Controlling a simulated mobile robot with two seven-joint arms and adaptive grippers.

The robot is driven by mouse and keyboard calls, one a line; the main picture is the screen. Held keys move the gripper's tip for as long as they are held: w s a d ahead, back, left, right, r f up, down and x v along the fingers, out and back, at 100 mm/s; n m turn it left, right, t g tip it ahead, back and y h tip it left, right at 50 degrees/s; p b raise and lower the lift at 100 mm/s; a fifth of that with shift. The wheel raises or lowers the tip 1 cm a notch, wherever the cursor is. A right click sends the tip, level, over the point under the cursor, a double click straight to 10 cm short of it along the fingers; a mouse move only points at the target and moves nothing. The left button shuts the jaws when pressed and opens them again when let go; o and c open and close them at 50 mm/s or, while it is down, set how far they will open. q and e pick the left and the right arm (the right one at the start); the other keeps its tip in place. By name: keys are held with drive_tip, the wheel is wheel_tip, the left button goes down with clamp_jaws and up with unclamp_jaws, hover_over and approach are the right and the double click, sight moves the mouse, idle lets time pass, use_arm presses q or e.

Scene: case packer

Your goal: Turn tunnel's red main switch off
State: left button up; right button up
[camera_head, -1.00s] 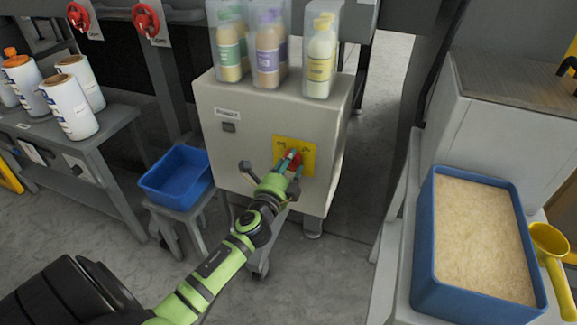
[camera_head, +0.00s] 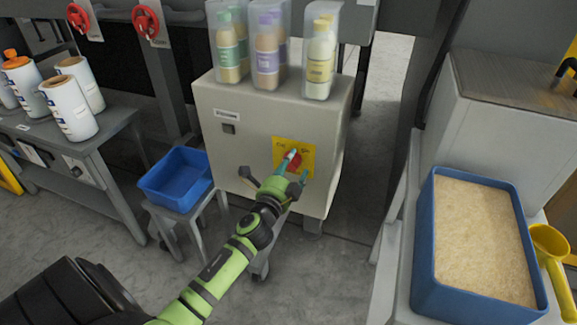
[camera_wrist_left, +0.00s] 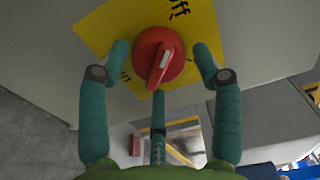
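The red main switch (camera_head: 293,160) is a round knob on a yellow plate (camera_head: 309,149) on the front of a beige cabinet. In the left wrist view the switch (camera_wrist_left: 150,48) has a white mark on its grip, and the plate (camera_wrist_left: 101,27) reads "off" at upper right. My left gripper (camera_head: 294,168) is at the switch. In the left wrist view its fingers (camera_wrist_left: 160,62) stand on both sides of the knob with small gaps, and a third finger is below. It is open and holds nothing. My right gripper is not in view.
Bottles in clear cases (camera_head: 319,62) stand on the cabinet (camera_head: 240,160). A blue bin (camera_head: 178,178) sits on a stool at its left. White rolls (camera_head: 68,108) stand on a left table. A blue-rimmed tray (camera_head: 424,250) and yellow scoop (camera_head: 550,242) are at the right.

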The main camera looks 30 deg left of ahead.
use_arm(q)
drive_tip(key=shift+a+r, duration=0.1)
drive_tip(key=shift+a, duration=0.05)
drive_tip(key=shift+s, duration=0.1)
drive_tip(key=v, duration=1.1)
drive_tip(key=shift+s, duration=0.4)
drive_tip(key=shift+d, duration=0.25)
